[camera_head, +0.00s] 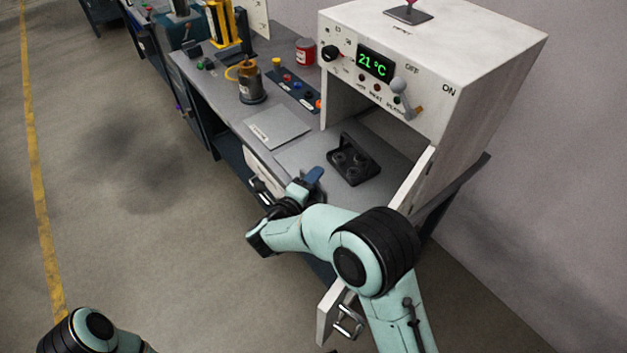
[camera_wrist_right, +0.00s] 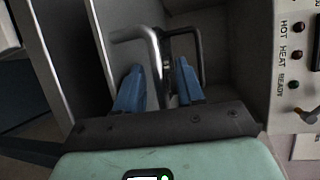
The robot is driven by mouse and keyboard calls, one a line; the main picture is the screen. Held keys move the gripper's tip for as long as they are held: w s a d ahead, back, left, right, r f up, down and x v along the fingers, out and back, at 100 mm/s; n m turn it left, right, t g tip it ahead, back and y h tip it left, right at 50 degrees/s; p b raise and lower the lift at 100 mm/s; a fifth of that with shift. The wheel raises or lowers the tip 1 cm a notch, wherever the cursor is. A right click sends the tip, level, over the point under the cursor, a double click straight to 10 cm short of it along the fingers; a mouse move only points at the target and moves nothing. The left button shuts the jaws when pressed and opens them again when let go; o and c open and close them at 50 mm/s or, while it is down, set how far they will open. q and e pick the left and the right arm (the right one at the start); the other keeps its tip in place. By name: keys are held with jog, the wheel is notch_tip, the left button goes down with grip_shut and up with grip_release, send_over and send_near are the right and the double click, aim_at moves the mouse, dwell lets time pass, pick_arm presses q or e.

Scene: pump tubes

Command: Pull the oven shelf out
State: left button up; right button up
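The white oven (camera_head: 487,65) stands at the right of the head view, its front open. Its grey shelf (camera_head: 299,154) shows in the opening, with a black tray with round holes (camera_head: 354,160) on it. My right gripper (camera_head: 308,185) is at the shelf's front edge. In the right wrist view its two blue fingers (camera_wrist_right: 161,90) stand apart, on either side of a grey metal bar handle (camera_wrist_right: 157,52). I cannot tell whether they touch it. The arm hides part of the shelf front. Of my left arm only a part shows at the bottom left; its gripper is out of view.
An open white door (camera_head: 332,310) with a metal handle sticks out at the lower right, beside my right arm. A white panel with a handle (camera_head: 261,187) is left of the gripper. The floor at left is clear.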

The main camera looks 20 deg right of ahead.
jog(key=shift+a, duration=0.1)
jog(key=v, duration=1.3)
jog(key=shift+s+a, duration=0.15)
